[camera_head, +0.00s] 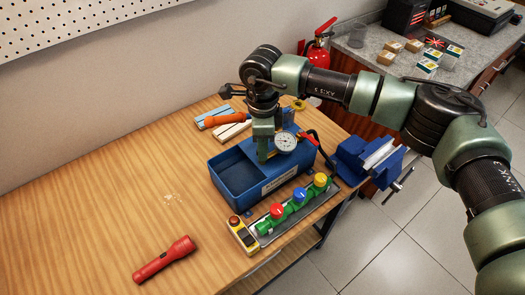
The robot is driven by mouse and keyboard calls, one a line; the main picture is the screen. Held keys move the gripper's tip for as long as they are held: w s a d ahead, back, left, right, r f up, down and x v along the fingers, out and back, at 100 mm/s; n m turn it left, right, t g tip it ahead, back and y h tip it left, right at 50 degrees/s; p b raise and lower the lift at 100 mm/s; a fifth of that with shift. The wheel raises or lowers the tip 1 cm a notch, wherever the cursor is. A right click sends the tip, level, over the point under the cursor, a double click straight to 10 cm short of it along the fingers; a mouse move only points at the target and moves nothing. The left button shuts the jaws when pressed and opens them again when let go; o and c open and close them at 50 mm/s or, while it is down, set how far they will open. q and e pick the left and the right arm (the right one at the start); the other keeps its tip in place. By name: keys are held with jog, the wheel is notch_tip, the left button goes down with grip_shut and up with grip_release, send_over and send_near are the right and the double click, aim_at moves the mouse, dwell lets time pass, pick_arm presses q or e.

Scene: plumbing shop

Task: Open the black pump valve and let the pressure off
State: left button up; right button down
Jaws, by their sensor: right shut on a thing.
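The blue test pump (250,201) stands on the wooden bench, an open trough with a label on its front wall. A round white gauge (286,143) sits upright on it. My right gripper (263,157) comes down from above beside the gauge, just left of it, at the pump's fittings. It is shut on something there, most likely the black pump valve. The valve itself is hidden behind the fingers, so its turn position does not show. A red-ended pump lever (312,136) lies at the right of the pump. My left gripper is not in view.
A rail with red, blue and yellow knobs (298,197) and a yellow button box (242,234) lie in front of the pump. A blue vise (352,155) is at the right edge. A red flashlight (163,259) lies front left; the bench's left is mostly clear.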

jog(key=n+b, duration=0.6)
jog(key=b, duration=0.2)
jog(key=shift+f, duration=0.2)
jog(key=n+b, duration=0.2)
jog(key=n, duration=0.2)
jog(key=shift+r+b, duration=0.1)
jog(key=shift+b, duration=0.3)
jog(key=shift+r+n+b, duration=0.2)
jog(key=shift+n+b, duration=0.65)
jog(key=shift+n, duration=0.95)
jog(key=c, duration=1.1)
grip_release()
